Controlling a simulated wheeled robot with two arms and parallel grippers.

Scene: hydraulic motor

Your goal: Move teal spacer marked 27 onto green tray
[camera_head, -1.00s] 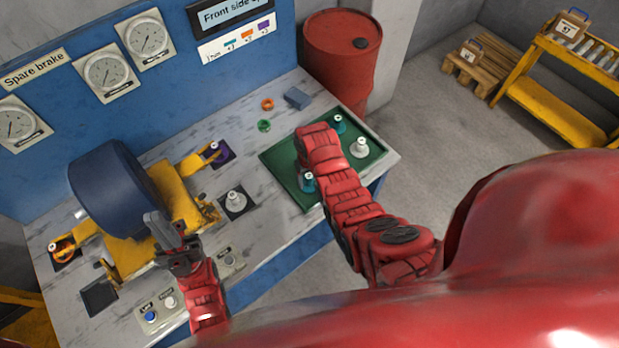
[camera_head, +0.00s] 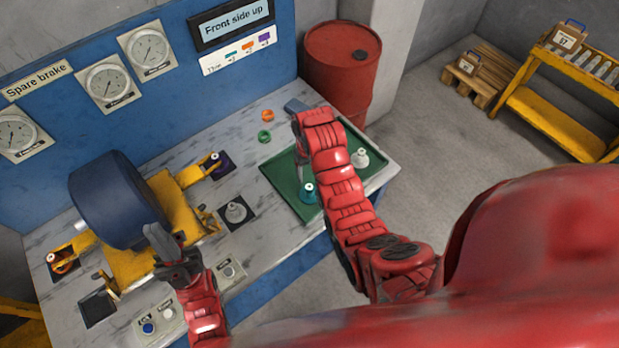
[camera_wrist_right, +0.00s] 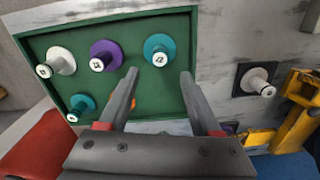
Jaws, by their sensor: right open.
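The green tray (camera_head: 281,183) lies at the right of the bench. A teal spacer (camera_head: 308,194) and a white spacer (camera_head: 360,158) show on it in the head view; my right arm hides part of the tray. In the right wrist view, a teal spacer (camera_wrist_right: 160,50) with a two-digit mark, possibly 27, stands on the tray beyond my fingertips. Another teal spacer (camera_wrist_right: 80,107), a purple spacer (camera_wrist_right: 106,56) and a white spacer (camera_wrist_right: 57,61) are also there. My right gripper (camera_wrist_right: 159,73) is open. My left gripper (camera_head: 160,242) is by the yellow fixture, its jaw state unclear.
A blue cylinder (camera_head: 112,200) sits on the yellow fixture (camera_head: 170,205). A white spacer (camera_head: 236,211) stands on a dark pad. An orange ring (camera_head: 268,116) and a green ring (camera_head: 264,136) lie behind the tray. A red drum (camera_head: 342,65) stands behind the bench.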

